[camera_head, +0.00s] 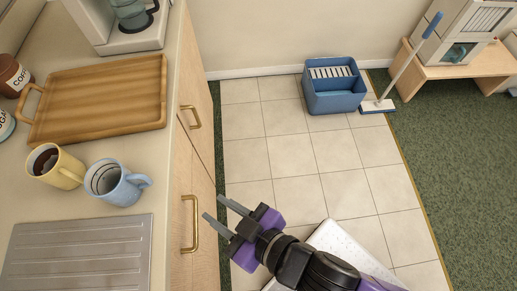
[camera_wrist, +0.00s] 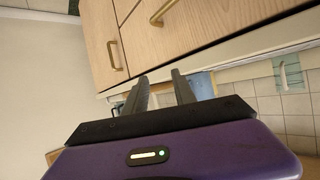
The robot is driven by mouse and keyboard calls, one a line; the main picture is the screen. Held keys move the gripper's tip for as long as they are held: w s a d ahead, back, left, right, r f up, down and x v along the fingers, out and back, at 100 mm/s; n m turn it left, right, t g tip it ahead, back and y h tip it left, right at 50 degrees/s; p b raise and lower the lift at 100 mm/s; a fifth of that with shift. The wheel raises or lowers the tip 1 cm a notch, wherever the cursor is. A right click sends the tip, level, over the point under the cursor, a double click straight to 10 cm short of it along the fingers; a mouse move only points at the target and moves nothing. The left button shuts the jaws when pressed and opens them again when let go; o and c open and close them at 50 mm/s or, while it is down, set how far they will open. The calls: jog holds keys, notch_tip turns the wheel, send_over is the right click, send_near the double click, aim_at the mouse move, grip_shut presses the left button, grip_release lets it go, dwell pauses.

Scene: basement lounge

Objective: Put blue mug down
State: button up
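The blue mug (camera_head: 117,182) stands upright on the countertop, with its handle pointing right toward the counter's front edge. It looks empty, with dark rings inside. My gripper (camera_head: 213,206) is out over the floor, to the right of the cabinet front, apart from the mug. Its two fingers are spread with nothing between them.
A yellow mug (camera_head: 55,167) with dark contents stands just left of the blue mug. A wooden tray (camera_head: 100,95) lies behind them and a ridged metal drainboard (camera_head: 80,255) in front. Brass cabinet handles (camera_head: 190,224) stick out near my gripper. A blue bucket (camera_head: 335,88) stands on the tiles.

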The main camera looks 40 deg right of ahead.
jog(key=s+d+r+t+h, duration=0.1)
jog(key=s+d+r, duration=0.1)
jog(key=s+d, duration=0.4)
jog(key=s+d+r+m+t+h, duration=0.1)
jog(key=s+d+r, duration=0.1)
jog(key=s+d, duration=0.4)
jog(key=shift+s+d+r+m, duration=0.3)
jog(key=shift+s+d+r, duration=0.05)
jog(key=shift+d, duration=0.9)
jog(key=shift+o, duration=1)
jog(key=shift+r, duration=0.1)
jog(key=shift+a, duration=0.15)
jog(key=shift+c, duration=0.5)
